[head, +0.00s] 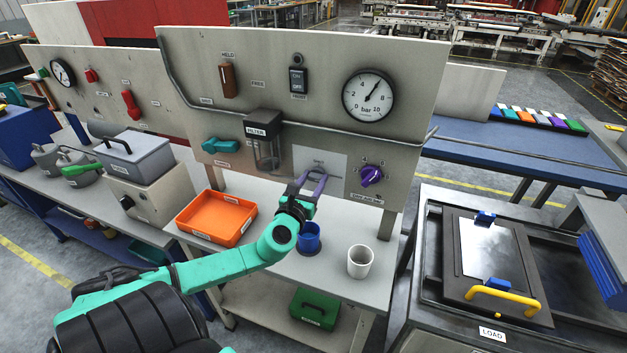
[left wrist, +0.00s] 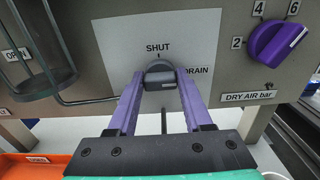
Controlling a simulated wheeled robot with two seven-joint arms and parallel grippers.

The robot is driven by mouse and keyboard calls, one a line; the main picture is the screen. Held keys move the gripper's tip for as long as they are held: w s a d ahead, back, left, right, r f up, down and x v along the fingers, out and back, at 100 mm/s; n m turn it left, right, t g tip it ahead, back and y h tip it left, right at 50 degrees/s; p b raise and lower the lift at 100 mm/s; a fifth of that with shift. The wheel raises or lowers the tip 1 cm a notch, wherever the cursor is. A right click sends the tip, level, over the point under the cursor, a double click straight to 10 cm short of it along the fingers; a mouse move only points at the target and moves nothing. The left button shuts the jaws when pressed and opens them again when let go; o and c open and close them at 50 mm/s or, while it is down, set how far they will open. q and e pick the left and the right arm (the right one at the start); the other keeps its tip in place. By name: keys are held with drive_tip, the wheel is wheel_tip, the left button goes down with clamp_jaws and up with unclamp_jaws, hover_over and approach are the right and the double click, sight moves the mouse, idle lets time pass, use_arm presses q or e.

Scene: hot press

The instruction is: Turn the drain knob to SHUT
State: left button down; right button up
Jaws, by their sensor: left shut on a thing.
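The drain knob (left wrist: 160,77) is a small dark grey knob on a pale plate (left wrist: 112,50) on the panel. The plate reads SHUT above the knob, with a short mark under the word, and DRAIN to its right. My left gripper (left wrist: 160,84) has its two purple fingers on either side of the knob and is shut on it. Which way the knob points is hard to tell between the fingers. In the head view my left gripper (head: 310,180) reaches the panel's lower part and hides most of the knob. My right gripper is not in view.
Right of the plate is a purple dry air knob (head: 371,175). A filter bowl (head: 265,150) hangs to the left. On the bench are an orange tray (head: 217,236), a blue cup (head: 309,238) under my arm, and a white cup (head: 360,262).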

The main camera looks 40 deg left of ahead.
use_arm(q)
drive_tip(key=shift+n, duration=0.3)
drive_tip(key=n+b, duration=0.2)
drive_tip(key=n, duration=0.1)
drive_tip(key=shift+a+f+n, duration=0.1)
drive_tip(key=shift+f+n, duration=0.05)
drive_tip(key=shift+n, duration=0.15)
drive_tip(key=n+b, duration=0.1)
drive_tip(key=n, duration=0.3)
drive_tip(key=shift+n+b, duration=0.3)
drive_tip(key=shift+b, duration=0.05)
drive_tip(key=n, duration=0.4)
drive_tip(key=shift+a+b, duration=0.1)
drive_tip(key=shift+b, duration=0.2)
drive_tip(key=n, duration=0.5)
drive_tip(key=shift+c, duration=1.6)
unclamp_jaws()
drive_tip(key=shift+s+f, duration=0.1)
